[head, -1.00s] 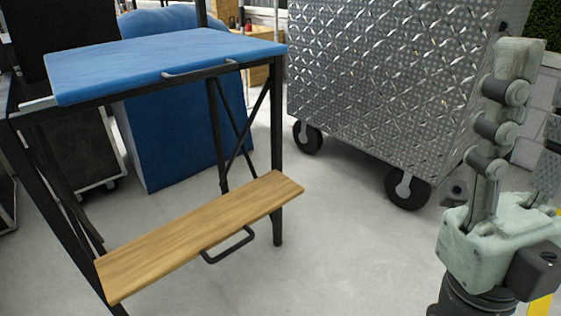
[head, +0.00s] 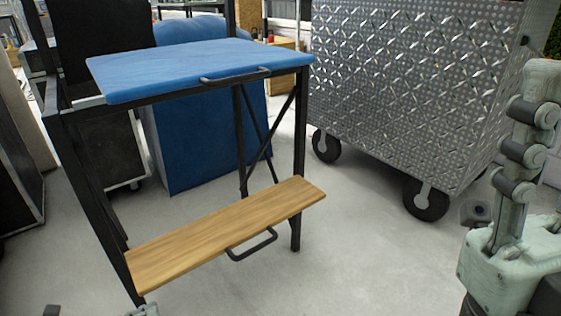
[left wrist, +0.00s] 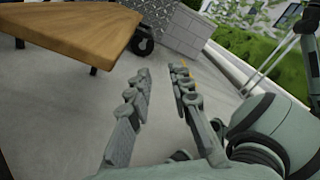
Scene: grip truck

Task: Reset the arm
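My left gripper (left wrist: 160,80) shows in the left wrist view with its two grey, jointed fingers spread apart. Nothing is between them. A pale green gripper of mine (head: 525,150) stands at the right edge of the head view with its fingers pointing up. One finger is plain there, and the other is mostly cut off. I cannot tell for certain which arm it belongs to. Small grey-green parts also show at the bottom left edge of the head view.
A black-framed stand with a blue top (head: 200,68) and a lower wooden shelf (head: 215,232) is at left. The shelf's corner (left wrist: 85,30) is at the upper left in the left wrist view. A wheeled diamond-plate cart (head: 410,90) stands behind. Grey floor (head: 370,260) is clear between.

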